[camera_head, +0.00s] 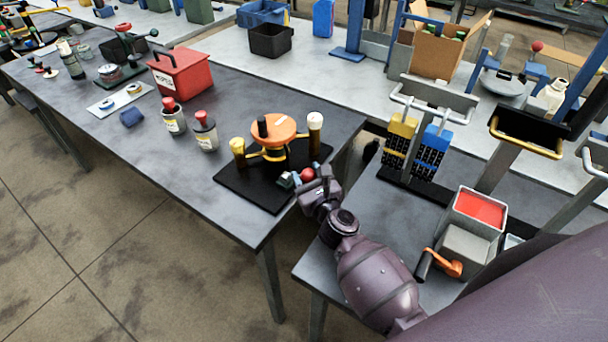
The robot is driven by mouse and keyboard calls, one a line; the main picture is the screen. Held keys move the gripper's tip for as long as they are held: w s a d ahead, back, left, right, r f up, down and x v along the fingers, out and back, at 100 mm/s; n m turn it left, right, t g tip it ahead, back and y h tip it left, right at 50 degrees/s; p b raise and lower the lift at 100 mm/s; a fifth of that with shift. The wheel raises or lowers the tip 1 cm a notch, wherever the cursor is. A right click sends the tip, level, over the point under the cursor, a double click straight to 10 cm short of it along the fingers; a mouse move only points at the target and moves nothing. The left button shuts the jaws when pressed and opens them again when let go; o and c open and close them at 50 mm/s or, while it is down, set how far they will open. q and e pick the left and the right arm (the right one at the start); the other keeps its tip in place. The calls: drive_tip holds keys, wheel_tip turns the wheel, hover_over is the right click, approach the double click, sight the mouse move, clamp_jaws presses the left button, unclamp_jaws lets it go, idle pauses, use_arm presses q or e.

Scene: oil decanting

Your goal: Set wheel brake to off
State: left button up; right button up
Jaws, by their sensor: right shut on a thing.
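The wheel device stands on a black base plate (238,187) near the right end of the dark table. It has an orange wheel (273,129) with a black upright handle, on a yellow frame. A brake lever with a red ball knob (307,174) is at the plate's front right corner. My right gripper (296,183) reaches it from the lower right and is shut on it. The jaws hide most of the lever, so its exact setting cannot be read. My left gripper is not in view.
A smaller table at right holds a red-and-grey bin (470,245) and an orange-handled tool (446,264).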

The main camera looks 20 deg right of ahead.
drive_tip(key=shift+s+d+f, duration=0.25)
drive_tip(key=shift+d+f, duration=0.25)
drive_tip(key=shift+f, duration=0.25)
drive_tip(key=o, duration=1)
drive_tip(key=shift+o, duration=0.8)
drive_tip(key=shift+w, duration=0.1)
drive_tip(key=shift+w+a+r, duration=0.15)
drive_tip(key=shift+a, duration=0.05)
drive_tip(key=s+b, duration=0.1)
drive_tip(key=s, duration=0.9)
drive_tip(key=shift+s, duration=0.4)
